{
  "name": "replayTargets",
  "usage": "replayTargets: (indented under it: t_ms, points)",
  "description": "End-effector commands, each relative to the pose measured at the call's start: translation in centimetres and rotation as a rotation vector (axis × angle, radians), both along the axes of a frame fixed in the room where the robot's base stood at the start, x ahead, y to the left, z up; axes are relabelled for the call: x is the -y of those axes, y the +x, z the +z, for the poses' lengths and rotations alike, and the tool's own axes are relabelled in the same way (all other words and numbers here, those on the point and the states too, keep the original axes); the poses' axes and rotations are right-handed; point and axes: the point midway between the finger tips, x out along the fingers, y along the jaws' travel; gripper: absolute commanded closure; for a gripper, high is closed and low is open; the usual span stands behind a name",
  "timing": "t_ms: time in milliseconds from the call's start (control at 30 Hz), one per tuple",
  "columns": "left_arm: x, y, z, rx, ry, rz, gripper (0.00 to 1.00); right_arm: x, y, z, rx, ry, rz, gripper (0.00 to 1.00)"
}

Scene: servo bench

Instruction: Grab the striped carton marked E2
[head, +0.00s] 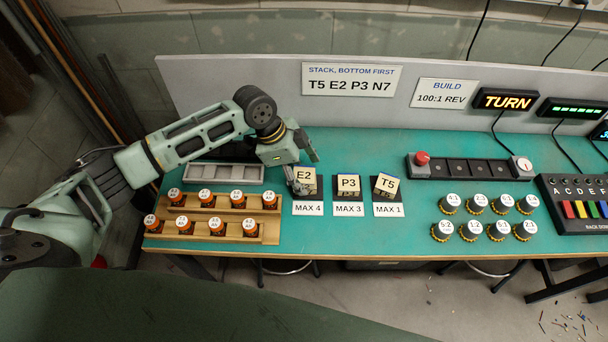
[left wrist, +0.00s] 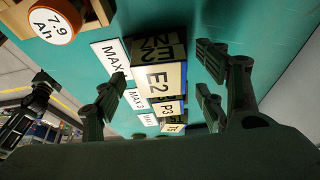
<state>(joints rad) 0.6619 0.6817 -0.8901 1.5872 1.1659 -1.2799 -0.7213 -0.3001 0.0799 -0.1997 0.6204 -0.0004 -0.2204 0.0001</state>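In the left wrist view the E2 carton (left wrist: 163,84) sits between the two fingers. My left gripper (head: 303,168) is at this carton in the head view, partly covering its left side.
Carton P3 (head: 347,186) and carton T5 (head: 385,186) stand on pads to the right. A wooden rack (head: 234,229) with several orange-bodied jars is at left front. A grey tray (head: 223,173) lies behind it. A dark slotted strip (head: 470,168) is further right.

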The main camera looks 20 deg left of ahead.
Motion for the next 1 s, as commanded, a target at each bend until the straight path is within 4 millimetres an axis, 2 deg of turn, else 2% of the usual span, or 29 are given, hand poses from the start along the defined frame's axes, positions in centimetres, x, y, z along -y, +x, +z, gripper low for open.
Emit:
replayTargets:
  t_ms: [67,567,833,1000]
  points:
    - [0.0,0.0,0.0,0.000,0.000,0.000,0.41,0.0,0.0,0.0,0.000,0.000,0.000,0.38]
    - [0.0,0.0,0.1,0.001,0.000,0.001,0.83,0.0,0.0,0.0,0.000,0.000,0.000,0.38]
    - [0.0,0.1,0.2,0.001,-0.001,0.000,0.83,0.0,0.0,-0.1,0.001,0.001,0.000,0.38]
    - [0.0,0.1,1.4,0.004,-0.001,0.000,0.83,0.0,0.0,-0.7,0.001,0.001,0.000,0.38]
